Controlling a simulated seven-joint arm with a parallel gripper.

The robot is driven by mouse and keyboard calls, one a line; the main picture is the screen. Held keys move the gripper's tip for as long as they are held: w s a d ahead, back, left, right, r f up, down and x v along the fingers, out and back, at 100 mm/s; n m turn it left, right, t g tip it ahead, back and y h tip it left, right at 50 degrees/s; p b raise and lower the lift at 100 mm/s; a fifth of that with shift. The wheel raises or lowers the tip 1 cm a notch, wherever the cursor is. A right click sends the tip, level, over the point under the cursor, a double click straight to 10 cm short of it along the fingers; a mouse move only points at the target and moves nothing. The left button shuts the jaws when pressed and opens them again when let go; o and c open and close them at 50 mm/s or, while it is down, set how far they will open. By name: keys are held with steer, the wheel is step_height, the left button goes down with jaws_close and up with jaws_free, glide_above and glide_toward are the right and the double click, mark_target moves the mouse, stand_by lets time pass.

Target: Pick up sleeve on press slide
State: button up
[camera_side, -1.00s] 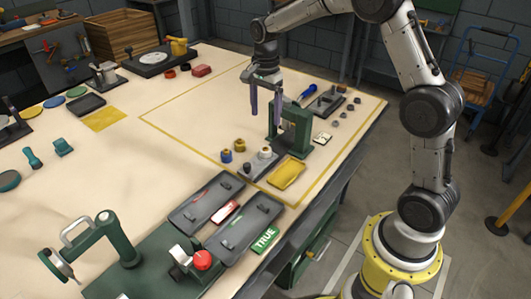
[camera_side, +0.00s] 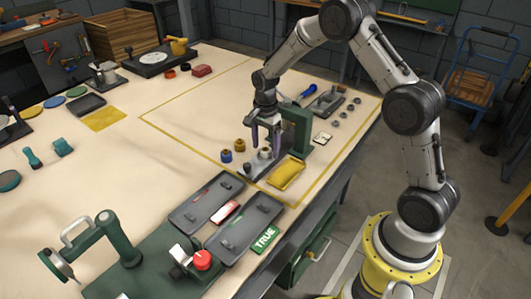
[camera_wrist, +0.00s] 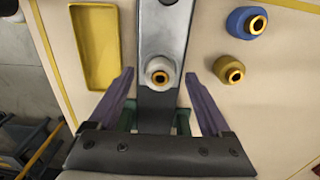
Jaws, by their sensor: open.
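The sleeve (camera_wrist: 160,73) is a pale ring with a brass centre, standing on the grey press slide (camera_wrist: 163,22). In the side view the sleeve (camera_side: 265,153) sits on the slide in front of the green press (camera_side: 297,127). My gripper (camera_side: 266,146) is open above it, its purple fingers pointing down. In the wrist view the fingers of my gripper (camera_wrist: 159,75) stand wide apart, one on either side of the sleeve, with clear gaps. I cannot tell how far above the sleeve the fingertips are.
A blue ringed sleeve (camera_wrist: 246,22) and a yellow one (camera_wrist: 229,69) stand beside the slide. A yellow tray (camera_wrist: 94,47) lies on its other side. Two dark grey trays (camera_side: 237,224) lie nearer the front of the table (camera_side: 130,160).

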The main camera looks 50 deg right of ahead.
steer(key=shift+f, duration=0.4)
steer(key=shift+r, duration=0.1)
jaws_close()
